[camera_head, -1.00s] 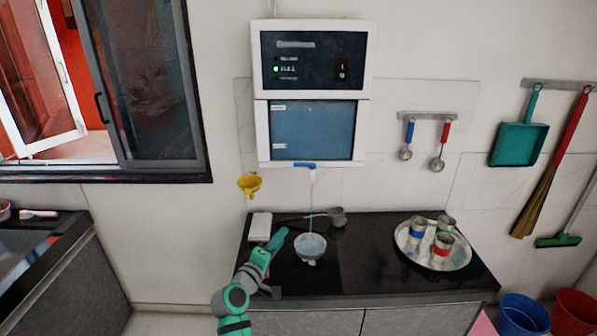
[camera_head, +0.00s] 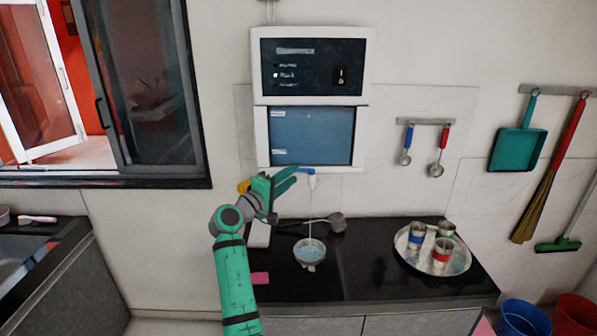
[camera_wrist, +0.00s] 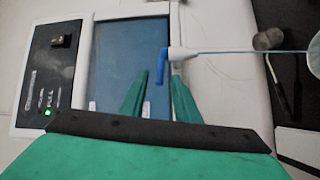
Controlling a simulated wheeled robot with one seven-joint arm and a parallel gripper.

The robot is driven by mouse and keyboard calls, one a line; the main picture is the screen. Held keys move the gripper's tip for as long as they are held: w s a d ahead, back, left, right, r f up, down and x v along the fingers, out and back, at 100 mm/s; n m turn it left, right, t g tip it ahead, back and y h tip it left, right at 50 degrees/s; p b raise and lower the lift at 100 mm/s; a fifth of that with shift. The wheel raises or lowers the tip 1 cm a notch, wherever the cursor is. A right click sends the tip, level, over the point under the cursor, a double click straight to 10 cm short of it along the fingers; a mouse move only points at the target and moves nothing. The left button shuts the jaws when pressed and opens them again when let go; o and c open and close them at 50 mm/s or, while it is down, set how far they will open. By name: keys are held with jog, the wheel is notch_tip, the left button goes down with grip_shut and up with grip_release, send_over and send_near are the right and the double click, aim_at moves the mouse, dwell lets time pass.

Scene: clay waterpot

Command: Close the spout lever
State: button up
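The blue spout lever (camera_head: 303,170) sits under the white water purifier (camera_head: 261,140), and a thin stream runs from the spout into a metal bowl (camera_head: 309,262) on the counter. My gripper (camera_head: 294,178) is raised just left of the lever. In the wrist view my gripper (camera_wrist: 161,76) is open, its two green fingers apart. The lever (camera_wrist: 163,62) shows in the gap between the fingertips, attached to the white spout (camera_wrist: 184,52). I cannot tell whether a finger touches it.
A black counter (camera_head: 365,280) carries a steel tray (camera_head: 463,262) with several metal cups at the right and a ladle (camera_head: 335,220) behind the bowl. Two spoons (camera_head: 437,168) hang at right.

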aim_at(303, 170)
jog(key=shift+x, duration=2.2)
grip_shut()
